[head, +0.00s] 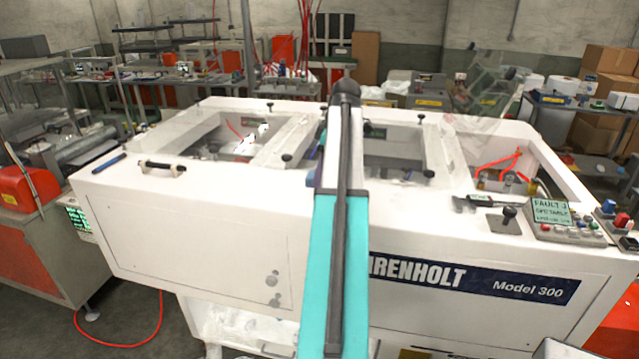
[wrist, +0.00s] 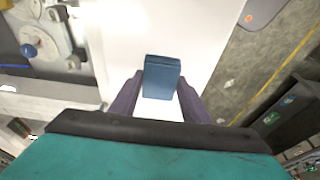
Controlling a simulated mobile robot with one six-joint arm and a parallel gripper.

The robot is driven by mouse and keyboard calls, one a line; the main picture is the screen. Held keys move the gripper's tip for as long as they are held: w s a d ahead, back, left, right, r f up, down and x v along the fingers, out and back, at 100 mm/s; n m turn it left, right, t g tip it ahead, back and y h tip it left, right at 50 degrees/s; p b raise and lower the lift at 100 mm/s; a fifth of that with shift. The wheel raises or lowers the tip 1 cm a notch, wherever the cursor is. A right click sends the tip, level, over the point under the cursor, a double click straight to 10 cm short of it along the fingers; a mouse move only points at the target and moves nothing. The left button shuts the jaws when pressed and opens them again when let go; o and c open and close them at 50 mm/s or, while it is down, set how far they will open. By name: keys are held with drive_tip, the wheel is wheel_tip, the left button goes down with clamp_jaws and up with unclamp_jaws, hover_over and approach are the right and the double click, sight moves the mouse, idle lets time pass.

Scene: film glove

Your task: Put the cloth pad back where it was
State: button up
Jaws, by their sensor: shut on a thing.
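The cloth pad (wrist: 162,72) shows in the wrist view as a small blue block between the two dark purple fingers of my gripper (wrist: 161,86). My gripper is shut on it. A white surface lies behind the pad in that view; I cannot tell whether the pad touches it. In the head view my own teal arm stands in front of the machine and hides the pad and most of the gripper.
The white machine (head: 190,235) has open bays and raised crossbars on top. A blue pen (head: 108,162), a handle (head: 162,167), a caliper (head: 487,200) and a control box (head: 562,221) sit along its front edge. The front left top is mostly clear.

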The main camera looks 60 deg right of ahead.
drive_tip(key=shift+f, duration=0.1)
drive_tip(key=shift+f+p, duration=1.15)
drive_tip(key=shift+f, duration=0.5)
drive_tip(key=shift+f, duration=0.15)
drive_tip(key=o, duration=1)
